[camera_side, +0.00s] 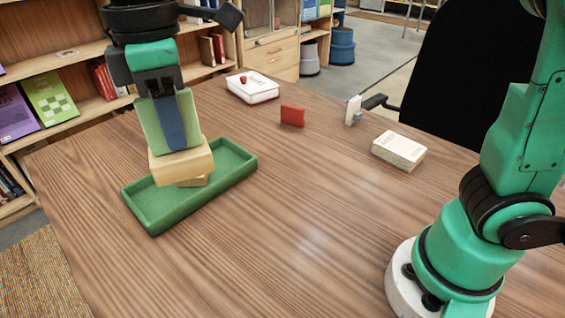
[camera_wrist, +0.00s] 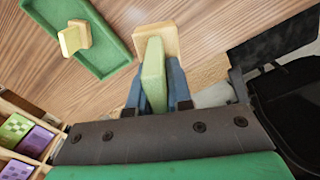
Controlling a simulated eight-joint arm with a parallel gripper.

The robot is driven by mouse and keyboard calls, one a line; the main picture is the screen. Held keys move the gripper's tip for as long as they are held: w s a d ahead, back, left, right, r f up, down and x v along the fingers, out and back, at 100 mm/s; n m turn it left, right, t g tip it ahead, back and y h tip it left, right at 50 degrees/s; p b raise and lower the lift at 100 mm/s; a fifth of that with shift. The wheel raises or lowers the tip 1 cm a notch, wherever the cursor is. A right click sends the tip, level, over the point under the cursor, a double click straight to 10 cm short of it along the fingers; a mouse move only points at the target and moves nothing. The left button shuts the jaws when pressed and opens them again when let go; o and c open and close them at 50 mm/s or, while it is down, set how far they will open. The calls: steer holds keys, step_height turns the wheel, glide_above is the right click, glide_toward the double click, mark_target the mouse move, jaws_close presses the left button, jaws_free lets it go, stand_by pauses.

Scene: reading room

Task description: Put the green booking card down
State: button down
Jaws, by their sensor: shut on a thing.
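The green booking card (camera_wrist: 154,75) stands in a pale wooden block (camera_wrist: 160,38). My gripper (camera_wrist: 156,88) is shut on the card, with a blue-grey finger on each side. In the side view the card (camera_side: 152,125) points up and its block (camera_side: 181,160) overlaps the green tray (camera_side: 158,221). In the wrist view the block shows beside the tray (camera_wrist: 104,65), over table wood. It looks raised, but I cannot tell how high. A yellow card (camera_wrist: 68,42) in a wooden block lies in the tray, mostly hidden behind the held block in the side view.
The table's middle and front are clear. Bookshelves (camera_side: 60,65) stand behind.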

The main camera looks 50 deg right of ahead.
steer(key=s+a+n, duration=0.5)
steer(key=s+a, duration=0.1)
step_height(320, 180, down, 20)
steer(key=shift+s+d+f, duration=0.1)
steer(key=shift+s, duration=0.05)
steer(key=c, duration=0.8)
jaws_free()
steer(key=shift+f, duration=0.1)
